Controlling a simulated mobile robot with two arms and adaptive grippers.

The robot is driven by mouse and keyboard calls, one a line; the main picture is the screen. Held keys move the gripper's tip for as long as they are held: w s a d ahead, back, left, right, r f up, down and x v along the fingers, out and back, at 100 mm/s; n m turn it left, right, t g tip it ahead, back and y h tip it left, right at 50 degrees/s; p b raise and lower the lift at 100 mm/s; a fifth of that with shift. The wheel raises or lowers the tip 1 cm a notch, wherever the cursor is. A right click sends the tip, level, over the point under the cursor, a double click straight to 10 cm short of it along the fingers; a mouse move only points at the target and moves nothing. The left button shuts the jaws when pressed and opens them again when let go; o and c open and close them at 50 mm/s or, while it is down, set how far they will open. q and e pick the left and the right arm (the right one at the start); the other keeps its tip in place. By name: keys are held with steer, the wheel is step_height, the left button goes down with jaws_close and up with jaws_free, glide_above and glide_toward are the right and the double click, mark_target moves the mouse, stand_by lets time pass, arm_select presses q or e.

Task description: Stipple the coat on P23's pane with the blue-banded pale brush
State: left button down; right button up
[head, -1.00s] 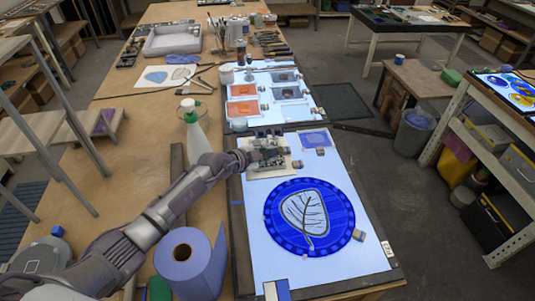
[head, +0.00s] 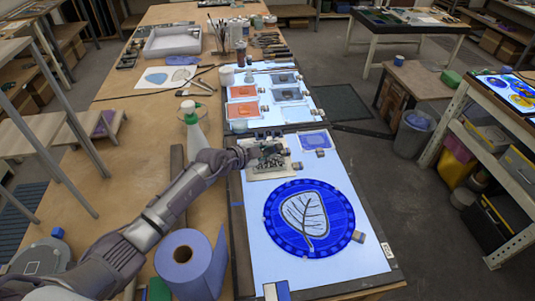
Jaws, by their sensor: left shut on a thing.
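My left gripper (head: 267,157) is over a small pale board (head: 262,172) at the top left of the near light panel. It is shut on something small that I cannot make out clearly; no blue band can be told. A small blue pane (head: 315,139) lies just right of it, with a label below too small to read. Other small panes lie on the far light panel: orange ones (head: 241,110) on the left and grey ones (head: 289,94) on the right. I cannot tell which is P23. My right gripper is not in view.
A large round blue glass piece with a leaf (head: 312,218) lies on the near light panel (head: 262,250). A spray bottle (head: 194,132) and a blue paper roll (head: 190,262) stand left of the panel, near my arm. Jars and tools stand farther back.

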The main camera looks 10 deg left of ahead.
arm_select(q)
steer(key=w+b, duration=0.1)
steer(key=w+a+b, duration=0.1)
steer(key=w+b, duration=0.1)
steer(key=w+a+b, duration=0.1)
steer(key=w, duration=0.1)
steer(key=shift+w+a+f, duration=0.1)
steer(key=shift+w+f, duration=0.05)
steer(key=shift+w, duration=0.1)
steer(key=shift+w+a+b, duration=0.2)
steer(key=shift+w+b, duration=0.25)
steer(key=shift+w, duration=0.05)
steer(key=shift+f, duration=0.6)
steer(key=shift+f, duration=0.25)
stand_by(0.5)
steer(key=shift+s+f, duration=0.1)
steer(key=shift+f, duration=0.05)
stand_by(1.3)
steer(key=shift+p, duration=0.3)
